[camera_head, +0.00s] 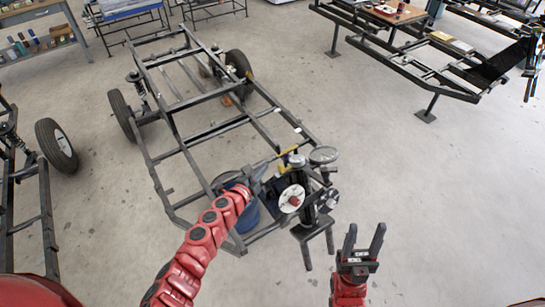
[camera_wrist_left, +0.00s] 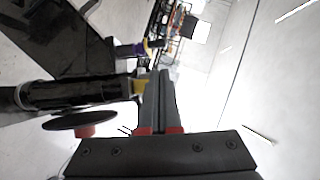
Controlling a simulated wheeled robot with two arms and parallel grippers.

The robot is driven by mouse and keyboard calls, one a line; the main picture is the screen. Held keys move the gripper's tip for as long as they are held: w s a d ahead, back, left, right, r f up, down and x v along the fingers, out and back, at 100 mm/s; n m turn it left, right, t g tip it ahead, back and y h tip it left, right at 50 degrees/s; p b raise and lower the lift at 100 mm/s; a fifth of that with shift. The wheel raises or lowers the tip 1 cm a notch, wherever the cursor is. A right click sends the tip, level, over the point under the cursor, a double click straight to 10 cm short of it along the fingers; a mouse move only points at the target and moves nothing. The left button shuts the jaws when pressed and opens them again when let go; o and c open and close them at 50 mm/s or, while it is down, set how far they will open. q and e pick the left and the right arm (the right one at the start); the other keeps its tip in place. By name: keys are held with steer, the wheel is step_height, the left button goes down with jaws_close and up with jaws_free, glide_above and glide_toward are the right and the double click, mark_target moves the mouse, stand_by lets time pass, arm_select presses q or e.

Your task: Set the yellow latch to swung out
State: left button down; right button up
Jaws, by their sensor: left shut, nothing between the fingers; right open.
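A small yellow piece (camera_head: 283,168), which looks like the yellow latch, sits on the dark assembly at the front corner of the frame. A yellow piece (camera_wrist_left: 140,87) shows in the left wrist view, just left of my closed fingers; I cannot tell whether they touch. Its exact swing position is unclear. My left gripper (camera_head: 268,174) is shut and empty beside the assembly; its closed fingers also show in the left wrist view (camera_wrist_left: 163,80). My right gripper (camera_head: 365,238) is open and empty, to the right of the assembly and apart from it.
The assembly has a white disc with a red centre (camera_head: 291,198) and a round plate (camera_head: 323,154) close to my left gripper. A blue drum (camera_head: 246,212) stands beside it. The grey vehicle frame (camera_head: 187,146) extends behind.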

arm_select(q)
steer(key=b+x, duration=0.1)
steer(key=x, duration=0.9)
steer(key=shift+b, duration=0.35)
